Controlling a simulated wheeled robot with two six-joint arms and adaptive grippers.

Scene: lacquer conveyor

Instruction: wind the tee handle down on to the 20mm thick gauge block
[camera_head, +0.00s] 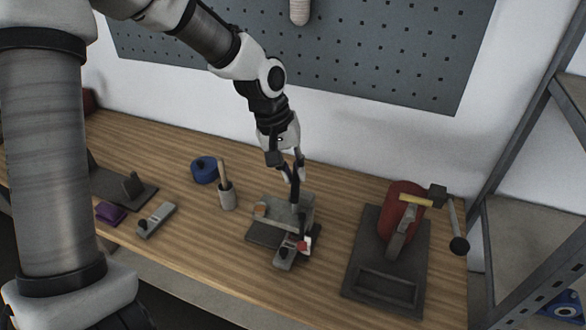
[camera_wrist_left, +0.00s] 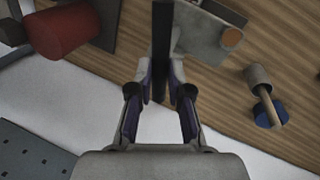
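A grey clamp fixture (camera_head: 272,208) stands on the bench, with a dark upright post (camera_head: 294,192) rising from it; I cannot tell whether this is the tee handle. The fixture also shows in the left wrist view (camera_wrist_left: 205,32). My left gripper (camera_head: 295,173) points down over the fixture, its fingers on either side of the dark post. In the left wrist view the post (camera_wrist_left: 161,30) runs between the fingers (camera_wrist_left: 163,85); contact is unclear. A small grey block with a dark knob (camera_head: 284,258) lies at the front, beside a red-and-white piece (camera_head: 305,244). My right gripper is out of view.
A red press with a ball-ended lever (camera_head: 402,205) stands right. Left of the fixture are a grey cup with a wooden handle (camera_head: 226,195), a blue roll (camera_head: 204,170), another knobbed grey block (camera_head: 157,219) and a purple block (camera_head: 110,212). A pegboard (camera_head: 390,50) is behind.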

